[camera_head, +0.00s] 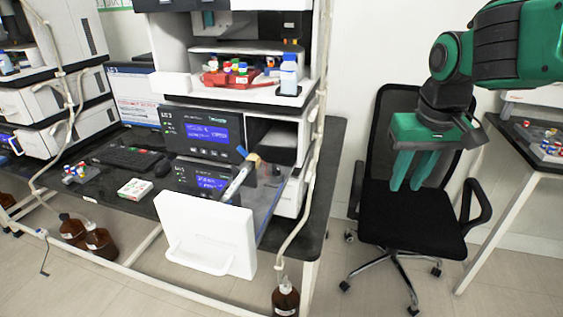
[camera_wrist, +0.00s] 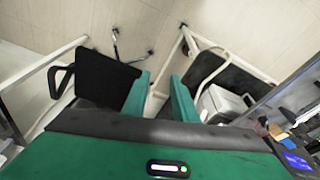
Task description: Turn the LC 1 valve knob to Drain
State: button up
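My gripper (camera_head: 406,186) hangs in the air in front of the office chair, to the right of the instrument bench. Its two green fingers are apart with nothing between them; the gap also shows in the wrist view (camera_wrist: 159,80). Two dark modules with blue screens, an upper one (camera_head: 205,133) and a lower one (camera_head: 200,180), stand in the stack on the bench; their small labels are hard to read. A white-fronted drawer (camera_head: 210,240) is pulled out below them. A small tan part (camera_head: 253,157) shows beside the lower module. I cannot make out the valve knob clearly.
A black office chair (camera_head: 411,220) stands between the bench and a right-hand table (camera_head: 525,150). Bottles and a red vial rack (camera_head: 228,76) sit higher in the stack. Tubing hangs along the bench's right side, with a brown bottle (camera_head: 286,298) below.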

jog(key=w+a+r+n+t+y, duration=0.1)
jog(key=w+a+r+n, duration=0.15)
jog(key=a, duration=0.35)
jog(key=w+a+r+n, duration=0.1)
jog(key=w+a+r, duration=0.15)
jog(key=a, duration=0.45)
jog(key=n+y, duration=0.1)
jog(key=n, duration=0.1)
send_near(277, 167)
jog(key=shift+t, duration=0.3)
jog(key=x, duration=0.7)
jog(key=shift+s+f, duration=0.25)
jog(key=shift+f, duration=0.25)
